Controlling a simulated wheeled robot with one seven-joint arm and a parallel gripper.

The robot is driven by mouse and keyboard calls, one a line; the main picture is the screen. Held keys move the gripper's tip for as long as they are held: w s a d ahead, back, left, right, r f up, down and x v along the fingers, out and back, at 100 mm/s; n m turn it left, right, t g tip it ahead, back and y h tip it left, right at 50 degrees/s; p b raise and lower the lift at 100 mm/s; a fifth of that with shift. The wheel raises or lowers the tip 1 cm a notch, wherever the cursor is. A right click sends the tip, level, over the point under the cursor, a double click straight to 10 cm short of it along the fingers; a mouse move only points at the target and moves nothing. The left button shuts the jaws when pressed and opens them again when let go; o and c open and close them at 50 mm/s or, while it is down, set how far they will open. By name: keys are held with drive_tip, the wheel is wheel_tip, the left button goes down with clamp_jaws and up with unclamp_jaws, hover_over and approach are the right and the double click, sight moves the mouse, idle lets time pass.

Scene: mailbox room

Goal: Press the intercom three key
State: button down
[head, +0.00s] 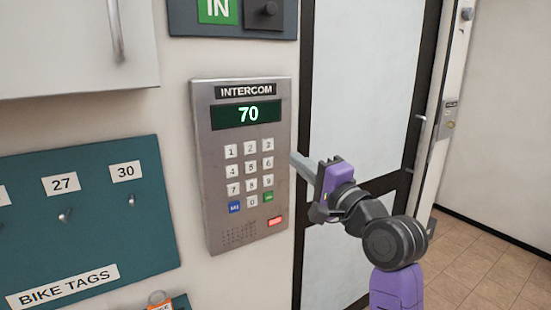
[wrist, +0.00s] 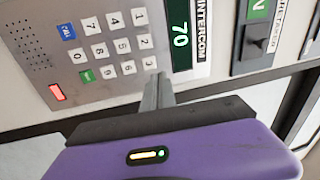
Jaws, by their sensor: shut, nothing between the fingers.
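The grey metal intercom (head: 216,150) is on the wall, with a green display (head: 248,113) reading 70 and a keypad of white number keys. Its three key (head: 268,144) is at the top right of the keypad.
A dark panel with a green IN sign (head: 217,10) is above the intercom. A teal bike tags board (head: 90,225) with hooks is at left, and a white cabinet (head: 60,50) above it. A glazed door (head: 365,90) stands right.

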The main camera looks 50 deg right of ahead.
sight(269, 145)
drive_tip(key=shift+s+d+f+m+g+y, duration=0.1)
drive_tip(key=shift+s+m+g+y, duration=0.1)
drive_tip(key=shift+s+g, duration=0.35)
drive_tip(key=shift+s+d+m+g+y, duration=0.1)
drive_tip(key=shift+s+g+y, duration=0.1)
drive_tip(key=shift+s+g, duration=0.3)
drive_tip(key=p+x, duration=0.2)
drive_tip(key=x, duration=1.2)
